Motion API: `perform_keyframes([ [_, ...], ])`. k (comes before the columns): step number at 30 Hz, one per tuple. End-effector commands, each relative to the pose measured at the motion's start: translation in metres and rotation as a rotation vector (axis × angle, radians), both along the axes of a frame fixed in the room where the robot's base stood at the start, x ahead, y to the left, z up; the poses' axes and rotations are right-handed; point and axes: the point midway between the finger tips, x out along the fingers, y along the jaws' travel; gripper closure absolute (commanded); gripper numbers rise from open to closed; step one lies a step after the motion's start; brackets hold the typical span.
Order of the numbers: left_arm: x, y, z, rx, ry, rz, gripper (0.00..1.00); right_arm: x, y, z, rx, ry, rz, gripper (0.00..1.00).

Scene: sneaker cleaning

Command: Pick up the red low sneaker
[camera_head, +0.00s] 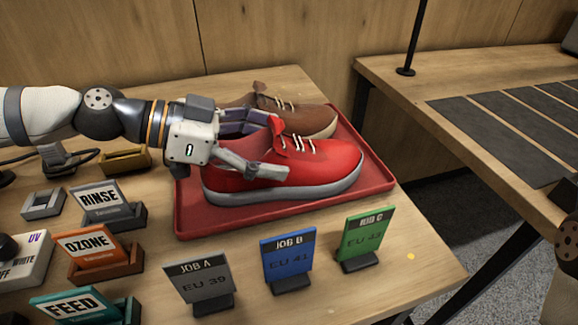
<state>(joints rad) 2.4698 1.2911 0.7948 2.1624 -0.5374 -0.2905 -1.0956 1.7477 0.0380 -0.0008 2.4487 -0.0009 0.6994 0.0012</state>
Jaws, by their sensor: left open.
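The red low sneaker (325,168) has white laces and a grey sole. It sits on a red tray (205,222) on the wooden table, toe to the right. My left gripper (268,148) comes in from the left at the shoe's heel end. Its fingers are apart, one along the near side of the red shoe and one toward its far side. I cannot tell whether they touch the shoe. A brown sneaker (315,117) stands just behind the red one on the same tray, partly hidden by the gripper. My right gripper is not in view.
Job cards stand in front of the tray: grey (198,281), blue (288,259) and green (365,233). Signs for rinse (100,199), ozone (88,244) and feed (70,305) stand at left. Another table (440,85) with dark mats is at right, across a gap.

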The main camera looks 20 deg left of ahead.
Motion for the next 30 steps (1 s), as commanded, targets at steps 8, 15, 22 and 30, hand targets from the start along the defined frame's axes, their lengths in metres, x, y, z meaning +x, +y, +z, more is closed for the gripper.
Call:
perform_keyframes([
  [8,0.004,-0.006,-0.001,-0.001,-0.002,0.001,0.16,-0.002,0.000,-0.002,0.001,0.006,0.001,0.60],
  [15,0.004,-0.006,-0.002,-0.001,-0.002,0.001,0.68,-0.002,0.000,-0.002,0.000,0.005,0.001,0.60],
  [22,0.004,-0.006,-0.001,-0.001,-0.002,0.001,0.82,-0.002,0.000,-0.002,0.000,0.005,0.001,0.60],
  [30,0.004,-0.006,0.027,0.000,-0.014,0.000,0.82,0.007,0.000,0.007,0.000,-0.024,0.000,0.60],
])
